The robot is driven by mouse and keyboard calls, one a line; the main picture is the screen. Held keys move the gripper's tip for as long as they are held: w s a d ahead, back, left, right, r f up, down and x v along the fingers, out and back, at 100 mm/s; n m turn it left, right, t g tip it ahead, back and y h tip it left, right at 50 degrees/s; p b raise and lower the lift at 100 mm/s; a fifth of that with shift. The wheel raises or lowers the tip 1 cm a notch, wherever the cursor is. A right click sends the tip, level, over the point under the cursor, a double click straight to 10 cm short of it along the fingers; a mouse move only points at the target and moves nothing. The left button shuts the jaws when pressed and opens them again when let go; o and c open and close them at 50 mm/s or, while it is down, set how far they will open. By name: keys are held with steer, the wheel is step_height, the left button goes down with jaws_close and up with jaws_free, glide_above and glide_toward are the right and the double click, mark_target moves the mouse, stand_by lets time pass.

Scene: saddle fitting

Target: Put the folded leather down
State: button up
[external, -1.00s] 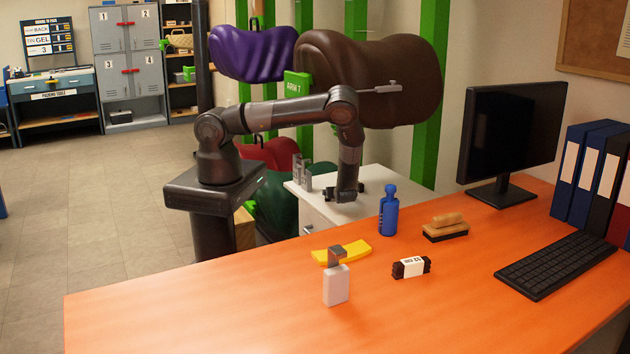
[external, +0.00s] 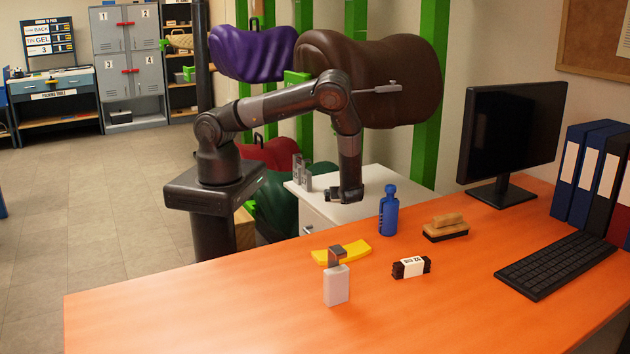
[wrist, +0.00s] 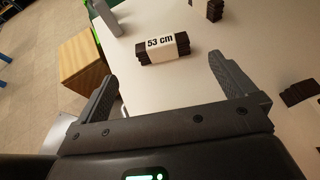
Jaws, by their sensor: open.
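A dark brown folded leather (wrist: 163,48) with a white "53 cm" band lies flat on the white cabinet top (wrist: 135,20) in the wrist view. My gripper (wrist: 163,70) is open, its two fingers spread on either side of and short of this leather, with nothing between them. In the external view my gripper (external: 346,194) points down over the white cabinet (external: 370,207); I cannot make out the 53 cm leather there. Another folded dark leather with a white band (external: 411,267) lies on the orange desk (external: 200,310).
More dark pieces lie on the cabinet top, at the upper edge (wrist: 215,10) and right edge (wrist: 298,93). A grey metal holder (external: 302,173) stands at its left. The desk bears a blue bottle (external: 389,212), brush (external: 446,229), yellow piece (external: 343,251) and pale dispenser (external: 336,283).

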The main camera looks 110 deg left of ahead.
steer(key=shift+v, duration=0.8)
steer(key=shift+r, duration=0.1)
steer(key=d+r+n+t+h, duration=0.2)
steer(key=d+r+n+h, duration=0.4)
steer(key=r, duration=0.6)
steer(key=d+r+n+t+h, duration=0.1)
steer(key=d+r+n, duration=0.2)
steer(key=d+r, duration=0.75)
steer(key=s+d+r+n+t+h, duration=0.2)
steer(key=s+d+r, duration=0.4)
steer(key=r, duration=0.4)
steer(key=s+d+r+n+t+h, duration=0.2)
steer(key=s+d+r+t, duration=0.3)
steer(key=r, duration=0.5)
steer(key=shift+s+d+n+t+h, duration=0.3)
steer(key=shift+s+d+h, duration=0.05)
steer(key=shift+s+h, duration=0.5)
